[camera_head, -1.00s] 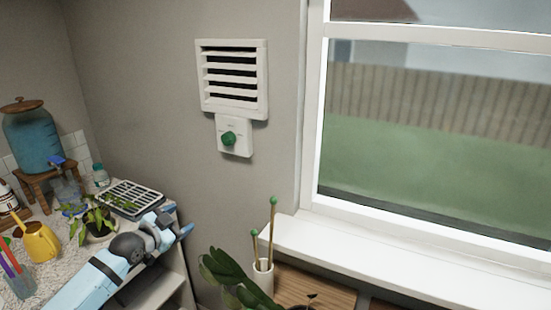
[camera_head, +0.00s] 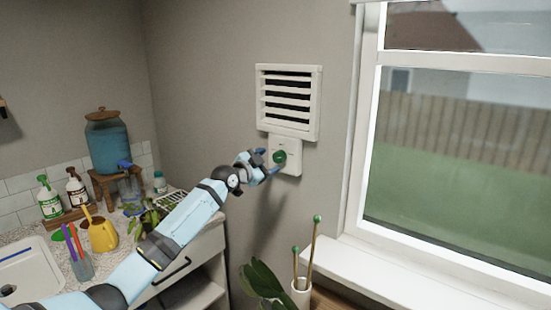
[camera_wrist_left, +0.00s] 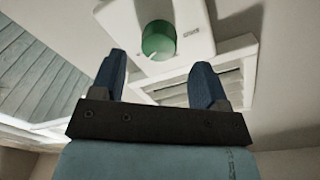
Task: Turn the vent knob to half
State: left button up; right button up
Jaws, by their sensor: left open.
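The green vent knob (camera_head: 280,157) sits on a white control plate (camera_head: 291,170) below the white slatted vent (camera_head: 289,101) on the wall. My left gripper (camera_head: 268,165) is raised in front of the plate, just left of the knob. In the left wrist view, the knob (camera_wrist_left: 158,40) shows a pale pointer mark on its rim. The open blue fingers of my left gripper (camera_wrist_left: 160,80) stand apart, with the knob beyond and between them. No contact is visible. The plate's scale marks are too small to read. My right gripper is not in view.
A window (camera_head: 460,150) with a white sill (camera_head: 420,275) is at the right. A plant and stakes in a white pot (camera_head: 301,292) stand below the vent. The counter at left holds a blue dispenser (camera_head: 107,142), a yellow watering can (camera_head: 98,232) and bottles.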

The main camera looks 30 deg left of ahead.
aim_at(276, 158)
pick_arm(q)
jog(key=w, duration=0.4)
jog(key=shift+d, duration=0.3)
jog(key=c, duration=0.9)
